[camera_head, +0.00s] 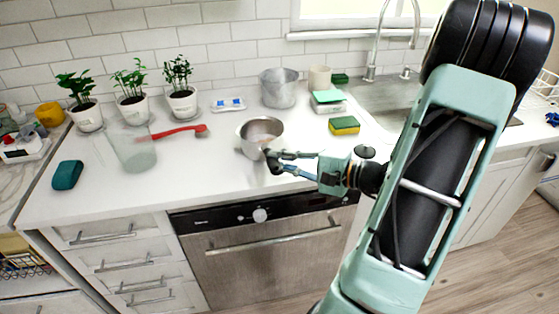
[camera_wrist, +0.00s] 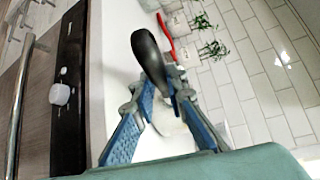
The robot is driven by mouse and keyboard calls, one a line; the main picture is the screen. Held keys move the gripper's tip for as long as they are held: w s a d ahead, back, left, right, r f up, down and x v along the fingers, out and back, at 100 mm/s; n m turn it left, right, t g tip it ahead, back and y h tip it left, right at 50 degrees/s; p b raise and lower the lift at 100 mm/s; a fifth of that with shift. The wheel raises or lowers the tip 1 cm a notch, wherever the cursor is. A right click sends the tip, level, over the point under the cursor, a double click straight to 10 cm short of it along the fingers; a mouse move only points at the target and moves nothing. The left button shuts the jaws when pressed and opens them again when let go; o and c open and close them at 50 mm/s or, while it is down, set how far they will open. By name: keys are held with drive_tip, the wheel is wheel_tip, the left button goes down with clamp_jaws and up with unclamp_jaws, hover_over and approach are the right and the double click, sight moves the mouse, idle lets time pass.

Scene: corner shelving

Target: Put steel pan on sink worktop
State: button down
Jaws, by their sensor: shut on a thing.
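The steel pan (camera_head: 260,134) is a small, round, shiny metal pan near the front edge of the white worktop (camera_head: 215,170), above the dishwasher. It looks roughly level; I cannot tell whether its base touches the worktop. My gripper (camera_head: 271,158) is at the pan's near side, shut on it, with the fingers partly covering its front. In the wrist view, a dark, long handle-like part (camera_wrist: 149,55) stands out between the fingertips of my gripper (camera_wrist: 163,88). The pan's bowl is not clear there. The sink (camera_head: 385,100) is at the right, partly behind my arm.
A larger metal pot (camera_head: 278,88) stands behind the pan. A yellow-green sponge (camera_head: 344,125) and a stacked box (camera_head: 328,101) are to the right. A glass container (camera_head: 132,148), a red utensil (camera_head: 180,131) and potted plants (camera_head: 181,100) are left.

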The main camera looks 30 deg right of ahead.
drive_tip(key=c, duration=1.9)
unclamp_jaws()
drive_tip(key=shift+c, duration=0.2)
drive_tip(key=v, duration=1.2)
drive_tip(key=shift+b, duration=0.35)
drive_tip(key=shift+f, duration=0.1)
